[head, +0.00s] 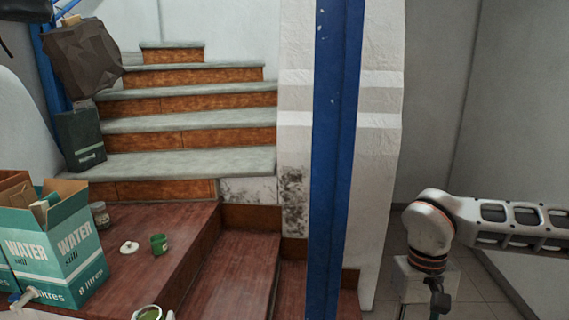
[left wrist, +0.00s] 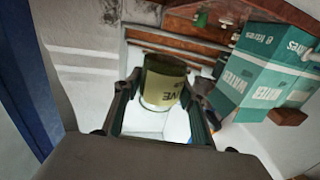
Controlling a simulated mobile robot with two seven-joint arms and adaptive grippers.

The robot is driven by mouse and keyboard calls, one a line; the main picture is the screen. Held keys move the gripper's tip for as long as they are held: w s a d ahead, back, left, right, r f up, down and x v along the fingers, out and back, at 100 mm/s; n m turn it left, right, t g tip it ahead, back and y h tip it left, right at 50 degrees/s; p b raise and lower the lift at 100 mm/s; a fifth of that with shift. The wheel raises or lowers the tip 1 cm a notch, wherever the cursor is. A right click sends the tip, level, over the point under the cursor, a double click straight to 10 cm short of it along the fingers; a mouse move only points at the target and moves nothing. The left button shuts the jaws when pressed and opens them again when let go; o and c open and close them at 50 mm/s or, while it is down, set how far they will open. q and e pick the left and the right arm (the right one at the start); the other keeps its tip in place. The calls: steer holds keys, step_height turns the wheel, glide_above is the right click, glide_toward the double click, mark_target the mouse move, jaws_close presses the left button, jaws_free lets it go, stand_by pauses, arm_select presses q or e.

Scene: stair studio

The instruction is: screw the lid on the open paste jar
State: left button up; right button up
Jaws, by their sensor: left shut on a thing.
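My left gripper (left wrist: 163,88) is shut on a glass jar (left wrist: 164,82) with a yellow-olive label, its lettering partly readable. In the head view this jar (head: 149,313) is at the bottom edge, its top open and green inside; the rest is cut off. A white lid (head: 129,247) lies on the red-brown landing (head: 150,275), apart from the jar. A small green jar (head: 159,244) stands just right of the lid. Of my right arm, a dark end part (head: 438,300) shows at the bottom; its jaws cannot be made out.
A teal and white water carton (head: 62,250) stands open on the landing at left. Another jar (head: 100,215) stands behind it. Grey-topped stairs (head: 180,164) rise behind. A blue post (head: 335,150) and a white wall stand at centre right.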

steer(key=shift+r, duration=0.2)
arm_select(q)
steer(key=shift+m+h, duration=0.4)
steer(key=shift+h, duration=0.2)
steer(key=s+d, duration=0.1)
steer(key=s+d+r, duration=0.1)
steer(key=s, duration=0.1)
steer(key=shift+d, duration=0.35)
steer(key=d+r+m+g+h, duration=0.1)
steer(key=d+m+g+h, duration=0.3)
steer(key=d, duration=1.4)
steer(key=m+h, duration=0.4)
steer(key=h, duration=0.3)
steer(key=shift+w+h, duration=0.2)
steer(key=shift+h, duration=0.1)
steer(key=shift+r, duration=0.1)
arm_select(e)
steer(key=a+r, duration=0.5)
steer(key=a, duration=0.5)
steer(key=a+r+n+t, duration=0.1)
steer(key=a+r, duration=0.4)
steer(key=a, duration=0.5)
steer(key=a+r, duration=0.5)
steer(key=a, duration=0.5)
steer(key=shift+w+a+n+t, duration=0.3)
steer(key=shift+w+a+t, duration=0.05)
steer(key=shift+t, duration=0.05)
